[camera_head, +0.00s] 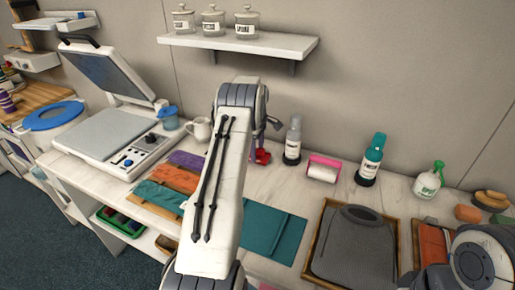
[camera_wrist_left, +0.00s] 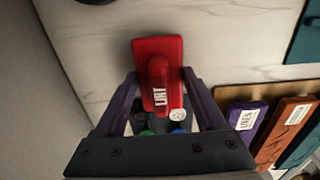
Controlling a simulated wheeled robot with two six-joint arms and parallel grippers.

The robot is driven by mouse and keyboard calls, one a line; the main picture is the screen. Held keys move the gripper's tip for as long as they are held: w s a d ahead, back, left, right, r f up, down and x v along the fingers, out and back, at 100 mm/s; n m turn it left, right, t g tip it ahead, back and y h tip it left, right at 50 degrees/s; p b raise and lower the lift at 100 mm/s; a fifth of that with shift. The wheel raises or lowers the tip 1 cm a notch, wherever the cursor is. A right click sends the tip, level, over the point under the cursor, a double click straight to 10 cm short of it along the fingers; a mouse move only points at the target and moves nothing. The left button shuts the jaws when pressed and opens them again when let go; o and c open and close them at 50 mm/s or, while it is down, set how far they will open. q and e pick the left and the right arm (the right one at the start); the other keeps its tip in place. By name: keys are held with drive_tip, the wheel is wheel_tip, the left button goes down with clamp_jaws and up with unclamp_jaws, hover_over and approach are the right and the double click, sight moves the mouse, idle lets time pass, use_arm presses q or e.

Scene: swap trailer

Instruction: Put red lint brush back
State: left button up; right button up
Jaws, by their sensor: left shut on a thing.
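The red lint brush (camera_wrist_left: 158,62) is between the fingers of my left gripper (camera_wrist_left: 159,78) in the left wrist view. Its handle carries a white LINT label, and its wide red head points away from the gripper. The gripper is shut on it. In the head view my left arm hides most of the gripper. A bit of the red brush (camera_head: 262,157) shows just right of the arm, low over the back of the white counter (camera_head: 290,190). I cannot tell whether it touches the counter. My right gripper is not in view.
A grey spray bottle (camera_head: 293,142), a pink-framed roller (camera_head: 323,169) and a teal bottle (camera_head: 371,160) stand along the back, right of the brush. Folded purple, orange and teal cloths (camera_head: 172,178) lie left of my arm. A shelf (camera_head: 240,42) hangs above.

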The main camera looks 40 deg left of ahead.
sight(258, 147)
use_arm(q)
drive_tip(key=shift+w+r, duration=0.1)
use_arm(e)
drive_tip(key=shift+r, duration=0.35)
use_arm(q)
drive_tip(key=o, duration=1.4)
drive_tip(key=shift+f+b, duration=0.4)
drive_tip(key=shift+b, duration=0.2)
drive_tip(key=r+b, duration=0.1)
drive_tip(key=r, duration=0.6)
drive_tip(key=shift+d, duration=0.2)
drive_tip(key=shift+r, duration=0.5)
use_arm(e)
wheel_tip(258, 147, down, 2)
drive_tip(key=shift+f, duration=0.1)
